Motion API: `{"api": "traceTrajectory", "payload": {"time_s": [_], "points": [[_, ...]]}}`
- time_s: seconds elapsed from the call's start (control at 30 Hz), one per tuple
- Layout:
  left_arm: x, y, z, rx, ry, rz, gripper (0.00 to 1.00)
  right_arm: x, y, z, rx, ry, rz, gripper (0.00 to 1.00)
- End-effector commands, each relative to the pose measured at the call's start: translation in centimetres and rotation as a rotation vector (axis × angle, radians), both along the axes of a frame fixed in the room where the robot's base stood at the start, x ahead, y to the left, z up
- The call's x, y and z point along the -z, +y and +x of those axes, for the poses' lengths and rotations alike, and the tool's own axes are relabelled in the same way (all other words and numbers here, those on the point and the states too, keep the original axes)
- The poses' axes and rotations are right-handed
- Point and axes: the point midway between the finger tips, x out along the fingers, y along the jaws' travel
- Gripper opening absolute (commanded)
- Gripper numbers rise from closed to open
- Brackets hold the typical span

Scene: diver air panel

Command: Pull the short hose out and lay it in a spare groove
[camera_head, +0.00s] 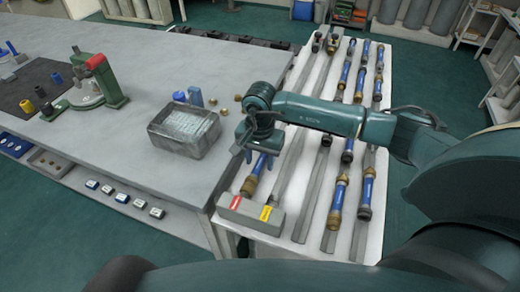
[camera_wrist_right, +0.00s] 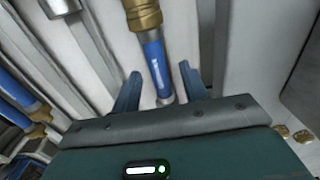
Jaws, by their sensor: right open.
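A short blue hose with a brass fitting (camera_head: 250,187) lies at the left edge of the white rack, its brass end close to a grey block (camera_head: 250,214) with a red and a yellow label. I cannot tell whether that end sits in the block. My right gripper (camera_head: 258,150) is over the hose's far part and hides some of it. In the right wrist view the open fingers (camera_wrist_right: 160,72) stand on either side of the blue hose (camera_wrist_right: 156,62), with a gap on both sides. A bare grey groove strip (camera_head: 290,170) lies right of the hose. My left gripper is not in view.
Several other blue hoses with brass ends, such as one (camera_head: 367,190), lie on strips across the rack (camera_head: 310,250). A grey metal tray (camera_head: 185,130) stands on the workbench (camera_head: 150,60) just left of my gripper. A green clamp tool (camera_head: 95,85) stands farther left.

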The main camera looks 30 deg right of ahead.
Motion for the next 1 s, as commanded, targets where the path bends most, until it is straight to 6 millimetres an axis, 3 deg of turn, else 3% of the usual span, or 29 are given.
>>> {"api": "traceTrajectory", "payload": {"time_s": [0.27,0.8,1.0], "points": [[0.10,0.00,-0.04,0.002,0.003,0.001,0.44,0.18,-0.01,-0.02,0.000,0.001,-0.001,0.44],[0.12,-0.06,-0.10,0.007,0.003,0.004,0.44,0.14,-0.02,-0.01,0.000,0.000,0.000,0.01],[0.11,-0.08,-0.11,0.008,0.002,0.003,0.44,0.13,-0.03,0.00,0.001,0.000,0.000,0.00]]}}
